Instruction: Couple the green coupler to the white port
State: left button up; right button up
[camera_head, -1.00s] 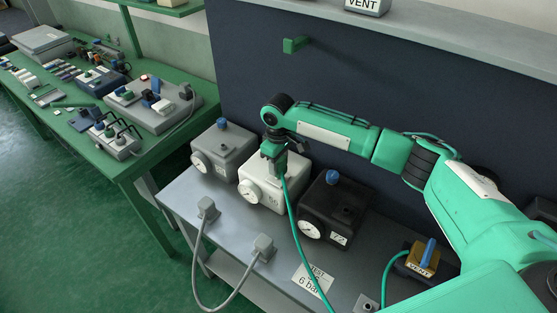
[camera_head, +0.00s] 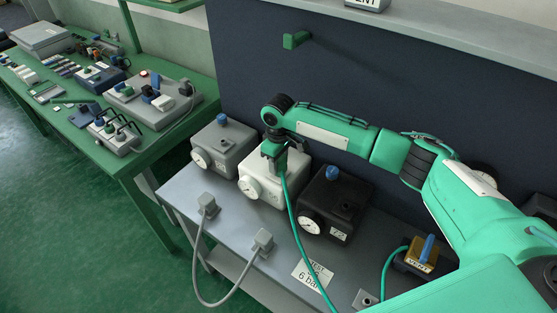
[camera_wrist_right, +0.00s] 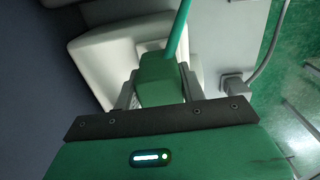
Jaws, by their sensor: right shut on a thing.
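The white box (camera_head: 262,190) stands on the grey bench between a grey box and a black box, with a round gauge on its front. My right gripper (camera_head: 273,152) is over the top of the white box, pointing down. It is shut on the green coupler (camera_wrist_right: 160,78), whose green hose (camera_head: 292,215) runs down over the bench front. In the right wrist view the coupler sits between both fingers, with the white box just beyond. The white port is hidden under the gripper and coupler, so I cannot tell whether they touch. My left gripper is not in view.
The grey box (camera_head: 222,147) and the black box (camera_head: 335,203), each with a blue knob, stand close on both sides. Grey plugs with a cable (camera_head: 207,206) sit at the bench's front edge. A yellow-brown VENT block (camera_head: 421,254) is at right.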

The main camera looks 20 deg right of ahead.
jog(key=shift+f, duration=0.4)
dwell(0.4)
jog(key=shift+f+p, duration=0.15)
jog(key=shift+p, duration=0.35)
jog(key=o, duration=1.2)
